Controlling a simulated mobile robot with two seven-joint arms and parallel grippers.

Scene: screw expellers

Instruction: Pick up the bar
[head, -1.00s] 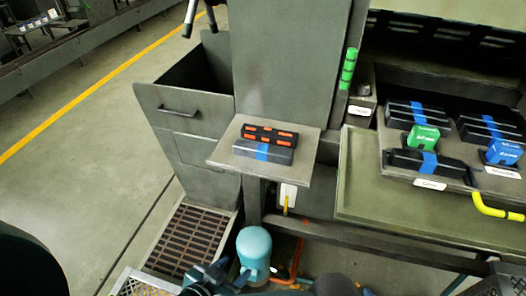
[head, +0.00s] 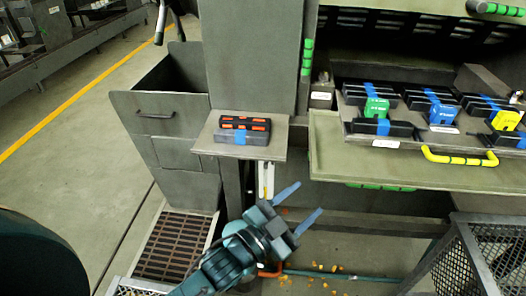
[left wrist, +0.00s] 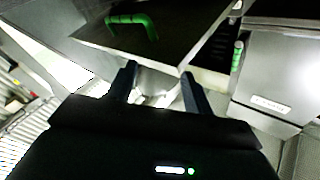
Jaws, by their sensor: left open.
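Several dark bars show in the head view, and I cannot tell which one the task names. On a small shelf (head: 203,143) lie a black bar with orange marks (head: 246,123) and a grey-black bar with a blue band (head: 228,138). More dark bars with blue bands (head: 398,129) lie on the tray at the right, some beside green, blue and yellow blocks. My left gripper (head: 309,197) is open and empty, below and right of the small shelf, apart from every bar. Its two fingers also show in the left wrist view (left wrist: 160,76), with no bar between them. My right gripper is not in view.
A work ledge (head: 400,172) with a yellow handle (head: 459,158) juts out at the right. An open-topped bin (head: 165,115) stands left of the shelf. A mesh crate (head: 490,245) is at lower right. In the left wrist view, a green handle (left wrist: 133,20) sits on a panel.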

